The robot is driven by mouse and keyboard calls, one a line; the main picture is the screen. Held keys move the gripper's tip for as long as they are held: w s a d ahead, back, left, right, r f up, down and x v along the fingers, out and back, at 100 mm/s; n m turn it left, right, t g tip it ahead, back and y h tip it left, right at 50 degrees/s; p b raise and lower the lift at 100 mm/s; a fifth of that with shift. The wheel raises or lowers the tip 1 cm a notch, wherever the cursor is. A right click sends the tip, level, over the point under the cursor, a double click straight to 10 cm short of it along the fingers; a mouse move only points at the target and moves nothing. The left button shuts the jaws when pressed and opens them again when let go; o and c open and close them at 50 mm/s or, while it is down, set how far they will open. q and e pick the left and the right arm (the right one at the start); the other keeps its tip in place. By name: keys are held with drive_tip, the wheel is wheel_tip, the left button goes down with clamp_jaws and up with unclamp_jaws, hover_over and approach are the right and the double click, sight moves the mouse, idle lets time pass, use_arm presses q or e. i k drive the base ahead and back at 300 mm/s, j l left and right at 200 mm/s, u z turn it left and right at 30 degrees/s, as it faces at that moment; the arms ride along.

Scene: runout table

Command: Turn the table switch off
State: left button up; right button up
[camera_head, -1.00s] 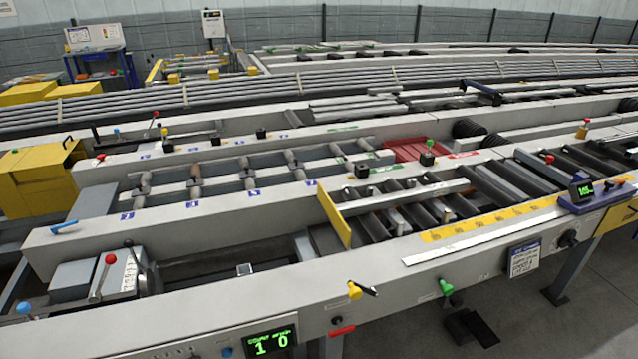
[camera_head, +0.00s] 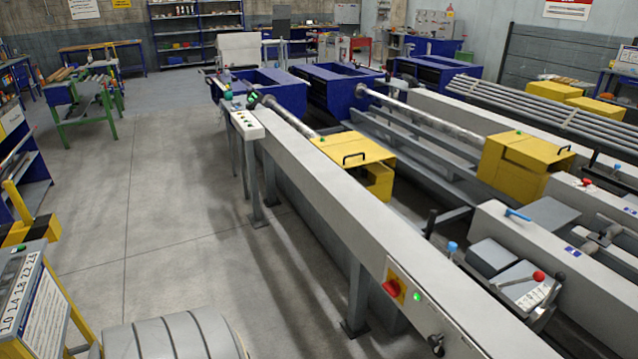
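A red rotary switch (camera_head: 391,288) on a yellow plate sits on the side of the long light-grey table beam (camera_head: 330,205), low and right of centre. A lit green lamp (camera_head: 417,297) is just right of it. A black knob (camera_head: 436,343) is farther right on the same beam, near the bottom edge. The frame does not show a label saying which control is the table switch, and the red switch's exact setting is too small to read. Neither of my grippers is in view.
A control box (camera_head: 247,124) with small buttons stands at the beam's far end. Yellow machine housings (camera_head: 355,150) and a red-knobbed lever (camera_head: 538,277) lie beyond the beam. A sign stand (camera_head: 35,300) is at lower left. The grey floor (camera_head: 180,210) left of the beam is open.

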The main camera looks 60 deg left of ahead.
sight(392, 287)
drive_tip(key=u, duration=1.25)
